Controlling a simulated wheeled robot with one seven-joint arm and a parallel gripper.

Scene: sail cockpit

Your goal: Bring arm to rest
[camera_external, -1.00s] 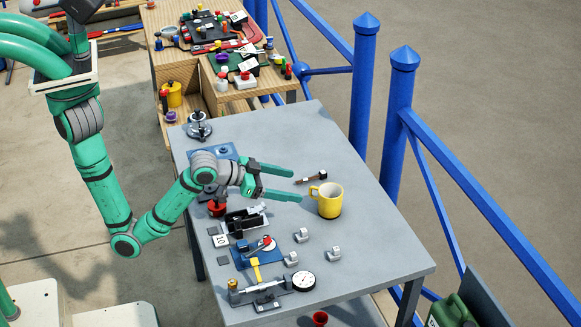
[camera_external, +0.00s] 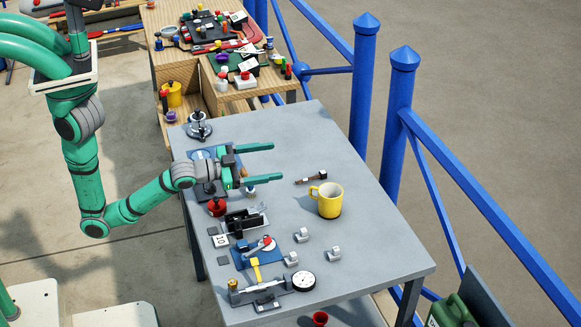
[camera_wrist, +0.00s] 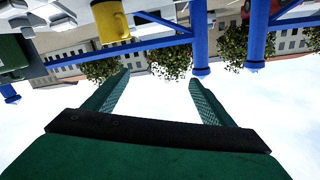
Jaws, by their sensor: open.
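My gripper (camera_external: 272,164) is open and empty. It reaches out to the right over the left back part of the grey table (camera_external: 375,250), with its two green fingers apart. My arm's elbow is low, left of the table.
A yellow mug (camera_external: 330,203) stands right of my gripper, with a small hammer (camera_external: 312,178) beside it. Near the gripper are a red object (camera_external: 216,207) and a black holder (camera_external: 245,219). A dial gauge (camera_external: 303,281) lies at the front. Blue railings (camera_external: 398,130) run along the right.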

